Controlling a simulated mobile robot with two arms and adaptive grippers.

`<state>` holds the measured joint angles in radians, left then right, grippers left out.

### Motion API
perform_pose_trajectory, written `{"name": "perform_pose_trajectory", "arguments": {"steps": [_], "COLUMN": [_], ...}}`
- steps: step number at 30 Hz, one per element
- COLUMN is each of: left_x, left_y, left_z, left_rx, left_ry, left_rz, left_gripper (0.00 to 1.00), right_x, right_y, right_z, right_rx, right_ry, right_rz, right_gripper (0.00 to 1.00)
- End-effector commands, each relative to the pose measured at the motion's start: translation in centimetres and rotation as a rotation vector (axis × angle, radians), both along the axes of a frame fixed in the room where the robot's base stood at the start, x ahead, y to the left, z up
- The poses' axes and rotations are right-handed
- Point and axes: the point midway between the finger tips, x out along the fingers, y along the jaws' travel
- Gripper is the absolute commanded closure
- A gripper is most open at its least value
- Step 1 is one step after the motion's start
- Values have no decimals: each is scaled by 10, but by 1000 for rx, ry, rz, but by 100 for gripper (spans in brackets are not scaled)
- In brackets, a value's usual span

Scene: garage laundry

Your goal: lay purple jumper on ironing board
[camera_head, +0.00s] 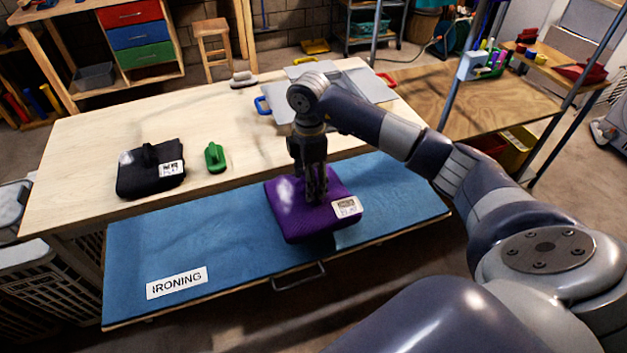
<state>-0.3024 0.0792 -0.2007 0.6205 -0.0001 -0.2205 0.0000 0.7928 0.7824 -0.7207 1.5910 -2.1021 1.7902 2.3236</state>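The purple jumper (290,220), a folded square bundle with a small white label, lies on the blue ironing board (230,255), near the board's back edge. The board has a white IRONING sign at its front left. My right gripper (316,196) points straight down onto the middle of the jumper, with its fingertips at the jumper's top. The fingers hide the spot between them, so I cannot tell whether they are closed on it. My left gripper is not in view.
A pale wooden table (90,150) stands behind the board. It holds a black folded garment (150,180), a green handled brush (215,157) and grey flat pieces (365,85) with blue and red handles. The board's left part and right end are clear.

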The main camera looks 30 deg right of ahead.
Motion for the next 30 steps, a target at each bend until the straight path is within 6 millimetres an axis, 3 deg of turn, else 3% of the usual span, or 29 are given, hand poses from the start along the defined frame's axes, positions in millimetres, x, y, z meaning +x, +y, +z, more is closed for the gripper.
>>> {"name": "perform_pose_trajectory", "arguments": {"steps": [1, 5, 13, 24, 25, 27, 30], "left_x": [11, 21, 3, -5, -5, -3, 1], "left_y": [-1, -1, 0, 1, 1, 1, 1], "left_z": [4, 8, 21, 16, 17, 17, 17], "left_rx": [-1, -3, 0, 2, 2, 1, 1], "left_ry": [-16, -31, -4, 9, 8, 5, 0], "left_rz": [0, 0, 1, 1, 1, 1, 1], "left_gripper": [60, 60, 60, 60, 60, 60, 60], "right_x": [1, 1, 1, 1, 1, 1, 1], "right_y": [-6, -12, -11, -11, -11, -11, -11], "right_z": [2, -3, -33, -40, -39, -39, -39], "right_rx": [1, 1, 2, 1, 1, 0, 0], "right_ry": [-1, 1, 1, -2, -1, 0, 0], "right_rz": [-1, 1, 1, 1, 1, 1, 1], "right_gripper": [98, 98, 98, 98, 35, 22, 22]}}
